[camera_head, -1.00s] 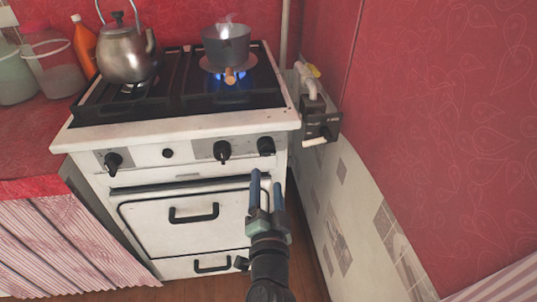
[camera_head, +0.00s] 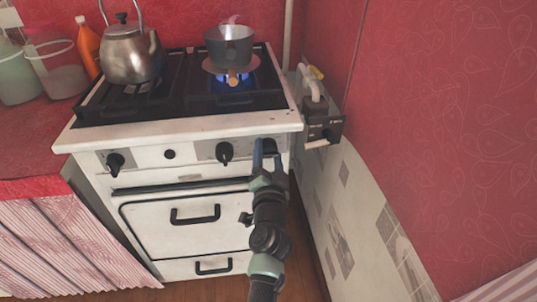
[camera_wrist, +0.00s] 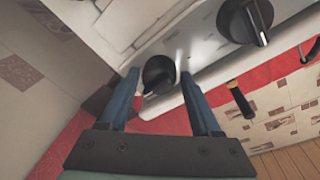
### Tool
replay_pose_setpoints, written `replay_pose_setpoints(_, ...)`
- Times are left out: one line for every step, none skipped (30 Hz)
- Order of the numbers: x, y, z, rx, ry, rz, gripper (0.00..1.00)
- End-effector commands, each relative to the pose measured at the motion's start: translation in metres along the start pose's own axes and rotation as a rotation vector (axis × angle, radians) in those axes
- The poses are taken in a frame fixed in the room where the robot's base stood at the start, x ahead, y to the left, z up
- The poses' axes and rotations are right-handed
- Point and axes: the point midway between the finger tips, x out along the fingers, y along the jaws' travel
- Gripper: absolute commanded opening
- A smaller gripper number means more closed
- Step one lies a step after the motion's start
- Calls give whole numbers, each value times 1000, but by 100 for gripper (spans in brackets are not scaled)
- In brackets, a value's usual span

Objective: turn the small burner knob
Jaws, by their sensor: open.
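The stove's front panel carries several dark knobs. The rightmost knob (camera_wrist: 158,73) shows in the wrist view between the two blue fingers of my gripper (camera_wrist: 159,75), with a small gap visible on each side. My gripper is open, its fingertips at about the knob's level. In the head view my gripper (camera_head: 265,146) reaches the right end of the panel and mostly hides that knob. The middle knob (camera_head: 224,151) is clear to its left and also shows in the wrist view (camera_wrist: 245,18). The pictures do not label which knob is the small burner's.
A grey pot (camera_head: 230,45) steams over a blue flame on the right burner. A kettle (camera_head: 130,55) stands at the left. The side wall (camera_head: 345,200) and a wall-mounted box (camera_head: 322,125) are close on the right. The oven handle (camera_head: 195,216) juts out below.

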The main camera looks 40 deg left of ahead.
Motion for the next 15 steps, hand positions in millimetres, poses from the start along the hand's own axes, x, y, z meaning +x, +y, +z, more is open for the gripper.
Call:
replay_pose_setpoints(0, 0, 0, 0, 0, 0, 61)
replay_pose_setpoints(0, 0, 0, 0, 0, 0, 56)
replay_pose_setpoints(0, 0, 0, 0, 0, 0, 49)
replay_pose_setpoints(0, 0, 0, 0, 0, 0, 43)
replay_pose_setpoints(0, 0, 0, 0, 0, 0, 38)
replay_pose_setpoints(0, 0, 0, 0, 0, 0, 31)
replay_pose_setpoints(0, 0, 0, 0, 0, 0, 25)
replay_pose_setpoints(0, 0, 0, 0, 0, 0, 20)
replay_pose_setpoints(0, 0, 0, 0, 0, 0, 13)
replay_pose_setpoints(0, 0, 0, 0, 0, 0, 7)
replay_pose_setpoints(0, 0, 0, 0, -1, 0, 2)
replay_pose_setpoints(0, 0, 0, 0, -1, 0, 0)
replay_pose_setpoints(0, 0, 0, 0, -1, 0, 0)
replay_pose_setpoints(0, 0, 0, -1, -1, 0, 0)
replay_pose_setpoints(0, 0, 1, -3, 0, 0, 0)
